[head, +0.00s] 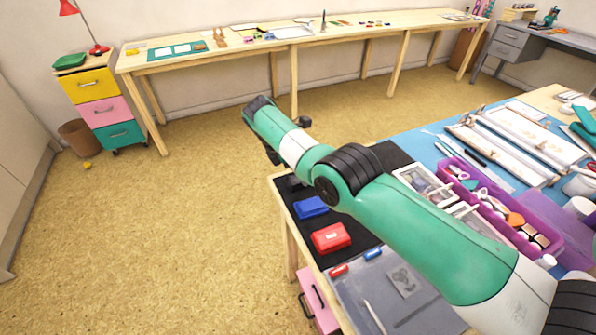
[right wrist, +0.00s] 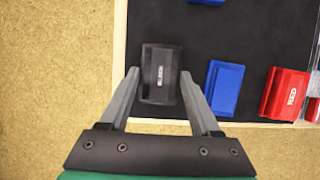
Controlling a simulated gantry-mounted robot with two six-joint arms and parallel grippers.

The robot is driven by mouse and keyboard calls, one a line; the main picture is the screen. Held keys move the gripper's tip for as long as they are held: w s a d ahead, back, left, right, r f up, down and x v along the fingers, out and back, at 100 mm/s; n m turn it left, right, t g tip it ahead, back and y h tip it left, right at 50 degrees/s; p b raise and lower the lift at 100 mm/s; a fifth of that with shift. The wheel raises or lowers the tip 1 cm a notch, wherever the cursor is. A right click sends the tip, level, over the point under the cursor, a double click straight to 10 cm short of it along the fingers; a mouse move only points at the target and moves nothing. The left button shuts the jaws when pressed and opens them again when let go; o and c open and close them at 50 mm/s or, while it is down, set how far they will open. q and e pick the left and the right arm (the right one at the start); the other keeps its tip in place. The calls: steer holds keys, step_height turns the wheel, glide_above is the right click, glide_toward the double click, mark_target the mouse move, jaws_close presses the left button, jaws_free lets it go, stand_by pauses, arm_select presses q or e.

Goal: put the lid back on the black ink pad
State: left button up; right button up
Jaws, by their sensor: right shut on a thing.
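The black lid (right wrist: 160,65), a dark block with a small pale label, sits between the fingertips of my right gripper (right wrist: 160,78) in the right wrist view. The fingers are shut on its two sides. The black ink pad's base cannot be told apart from the lid and the black mat; whether the lid rests on it is unclear. In the head view my right arm reaches over the table corner and largely hides this spot. My left gripper is in neither view.
A blue ink pad (head: 311,207) and a red ink pad (head: 331,238) lie on the black mat (head: 362,248), in a row from the black piece. The wooden table edge (right wrist: 118,50) runs close to the left of it. A purple tray (head: 556,223) with tools stands right.

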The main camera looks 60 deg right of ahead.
stand_by(0.8)
steer(key=o, duration=1.4)
step_height(320, 180, up, 7)
steer(key=p, duration=0.7)
steer(key=shift+c, duration=0.2)
jaws_close()
